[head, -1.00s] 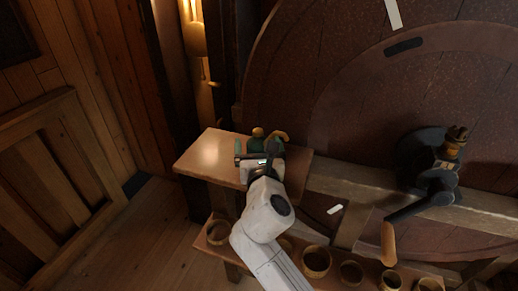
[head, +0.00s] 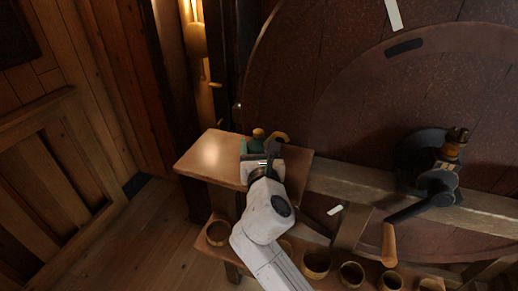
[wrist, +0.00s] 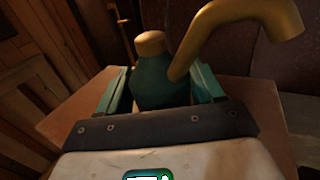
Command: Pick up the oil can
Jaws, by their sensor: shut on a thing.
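The oil can (head: 257,143) has a dark green body, a brass cap and a bent brass spout. It is upright at the back of a small wooden shelf (head: 208,158). In the wrist view the oil can (wrist: 158,84) stands between the two green fingers of my gripper (wrist: 160,88), its spout reaching up to the right. My gripper is shut on its body, one finger on each side. The can's base is hidden behind the gripper, so I cannot tell whether it touches the shelf.
A large brown wheel-like disc stands behind the shelf. A dark crank (head: 430,178) with a wooden handle is at the right. Several round wooden cups (head: 316,264) sit on a lower ledge (head: 232,254). The shelf's left part is bare.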

